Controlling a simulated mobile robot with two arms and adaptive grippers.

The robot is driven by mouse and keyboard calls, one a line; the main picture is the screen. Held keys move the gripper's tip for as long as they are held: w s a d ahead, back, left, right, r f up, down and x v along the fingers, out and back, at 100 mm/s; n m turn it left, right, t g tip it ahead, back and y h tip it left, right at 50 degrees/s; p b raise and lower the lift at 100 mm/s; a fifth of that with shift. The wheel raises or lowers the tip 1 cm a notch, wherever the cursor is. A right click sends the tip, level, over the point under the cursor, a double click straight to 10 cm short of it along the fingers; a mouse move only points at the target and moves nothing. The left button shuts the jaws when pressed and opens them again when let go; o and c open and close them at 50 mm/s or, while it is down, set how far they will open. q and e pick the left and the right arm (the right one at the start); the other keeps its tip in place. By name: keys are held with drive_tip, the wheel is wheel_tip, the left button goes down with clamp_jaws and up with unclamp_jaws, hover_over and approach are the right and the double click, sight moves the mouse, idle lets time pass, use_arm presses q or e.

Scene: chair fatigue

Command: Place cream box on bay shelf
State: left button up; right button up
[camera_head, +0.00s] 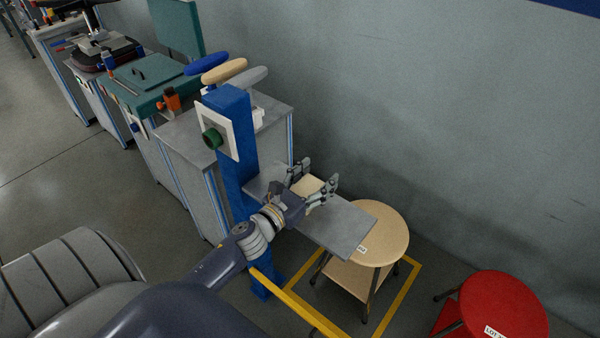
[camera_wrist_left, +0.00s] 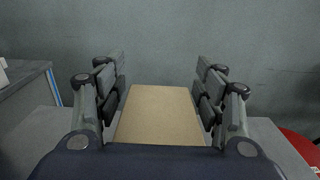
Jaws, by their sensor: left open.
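The cream box (camera_head: 308,185) sits on the grey bay shelf (camera_head: 343,226), which juts from a blue post. My left gripper (camera_head: 317,181) is just above the shelf, with its fingers on both sides of the box. In the left wrist view, the box (camera_wrist_left: 159,116) lies between the two open fingers (camera_wrist_left: 160,95), with a visible gap on each side. The shelf shows there beside the fingers (camera_wrist_left: 268,140). The underside of the box is hidden, and the gripper covers part of it in the head view. My right gripper is not in view.
The blue post (camera_head: 232,150) stands left of the shelf, with a grey cabinet (camera_head: 183,140) behind it. A round wooden stool (camera_head: 385,235) is below the shelf's right end. A red stool (camera_head: 505,305) stands at the lower right. A yellow rail (camera_head: 300,306) runs in front.

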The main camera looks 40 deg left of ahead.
use_arm(q)
drive_tip(key=s, duration=0.3)
drive_tip(key=s+b, duration=0.1)
drive_tip(key=s, duration=0.2)
drive_tip(key=s+b, duration=0.1)
drive_tip(key=s, duration=0.3)
drive_tip(key=shift+a+f, duration=0.15)
drive_tip(key=shift+a, duration=0.25)
drive_tip(key=shift+s, duration=0.75)
